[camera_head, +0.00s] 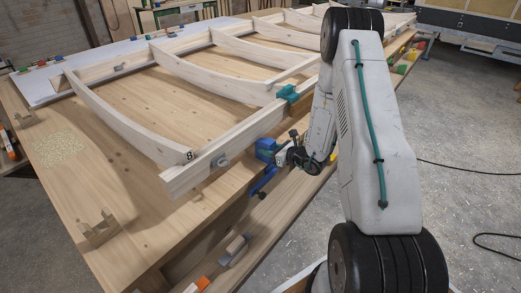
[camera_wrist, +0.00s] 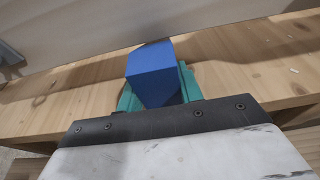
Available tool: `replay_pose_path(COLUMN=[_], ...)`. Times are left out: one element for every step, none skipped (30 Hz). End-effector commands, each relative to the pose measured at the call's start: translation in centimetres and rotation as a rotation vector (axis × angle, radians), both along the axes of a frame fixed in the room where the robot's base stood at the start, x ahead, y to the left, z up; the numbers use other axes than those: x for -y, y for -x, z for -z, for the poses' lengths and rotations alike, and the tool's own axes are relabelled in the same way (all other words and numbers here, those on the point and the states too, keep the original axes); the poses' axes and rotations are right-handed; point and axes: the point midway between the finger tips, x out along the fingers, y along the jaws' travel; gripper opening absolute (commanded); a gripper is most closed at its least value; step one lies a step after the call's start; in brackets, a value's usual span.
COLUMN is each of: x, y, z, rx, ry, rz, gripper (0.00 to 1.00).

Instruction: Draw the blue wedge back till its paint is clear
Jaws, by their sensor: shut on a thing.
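The blue wedge (camera_wrist: 152,66) sits between the teal fingers of my gripper (camera_wrist: 157,90) in the wrist view. My gripper is shut on it. The wedge's far end meets or lies close to a pale timber face (camera_wrist: 90,45); I cannot tell whether it touches. In the head view, the wedge (camera_head: 265,147) shows as a small blue piece beside the long front beam (camera_head: 225,140), with my gripper (camera_head: 280,153) at its right. The gripper's dark body hides the wedge's near end in the wrist view. I cannot make out any separate painted mark.
Curved timber ribs (camera_head: 120,120) join the beam on a wooden bench (camera_head: 90,180). A teal and brown piece (camera_head: 288,94) sits on the beam farther back. A notched wooden block (camera_head: 98,228) stands at the left front.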

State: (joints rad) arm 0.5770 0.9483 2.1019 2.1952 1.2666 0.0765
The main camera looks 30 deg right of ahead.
Motion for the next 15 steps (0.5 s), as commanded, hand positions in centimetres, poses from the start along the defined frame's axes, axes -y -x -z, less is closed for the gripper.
replay_pose_path(x=[0.1, 0.1, 0.1, 0.2, 0.2, 0.3, 0.3, 0.3, 0.4, 0.4, 0.4, 0.5, 0.5, 0.5, 0.6], y=[0.2, 0.2, 0.4, 0.4, 0.5, 0.6, 0.7, 0.8, 0.9, 1.0, 1.1, 1.2, 1.3, 1.4, 1.5], z=[0.0, 0.0, 0.0, 0.0, 0.0, 0.0, 0.0, 0.0, 0.0, 0.0, 0.0, 0.0, 0.0, 0.0, 0.0], rx=[0.0, 0.0, 0.0, 0.0, 0.0, 0.0, 0.0, 0.0, -0.001, -0.001, -0.001, -0.001, -0.001, -0.001, -0.001], ry=[0.0, -0.001, -0.001, -0.001, -0.001, -0.001, -0.001, -0.001, 0.0, 0.0, 0.0, 0.0, 0.0, 0.0, -0.001], rz=[0.001, 0.001, 0.001, 0.001, 0.001, 0.001, 0.001, 0.001, 0.001, 0.001, 0.001, 0.001, 0.001, 0.001, 0.0], gripper=[0.09, 0.09, 0.09, 0.09, 0.09, 0.09, 0.09, 0.09, 0.09, 0.09, 0.09, 0.09, 0.09, 0.09, 0.09])
